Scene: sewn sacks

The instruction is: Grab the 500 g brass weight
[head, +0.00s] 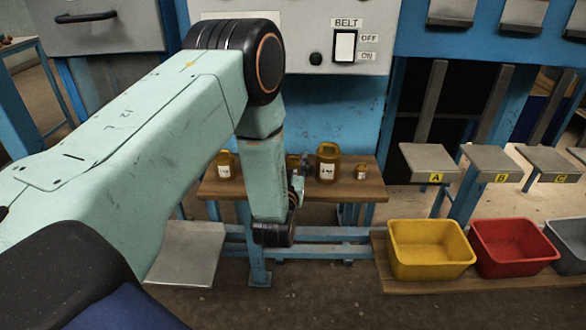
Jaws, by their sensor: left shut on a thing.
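Several brass weights with white labels stand on a wooden bench: a mid-sized one (225,166) at the left, a large one (327,164) right of the middle and a small one (361,172) at the right. The labels are too small to read, so I cannot tell which is 500 g. Another brass weight (293,161) shows only in part behind my left arm. My left gripper (299,183) is at this weight, left of the large one, and is shut on it; the fingers are mostly hidden by my wrist. My right gripper is out of view.
The wooden bench (375,191) has a blue frame. A yellow bin (430,250), a red bin (513,249) and a grey bin (570,240) stand at the right below plates marked A, B and C. A belt switch panel (345,46) is behind the bench.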

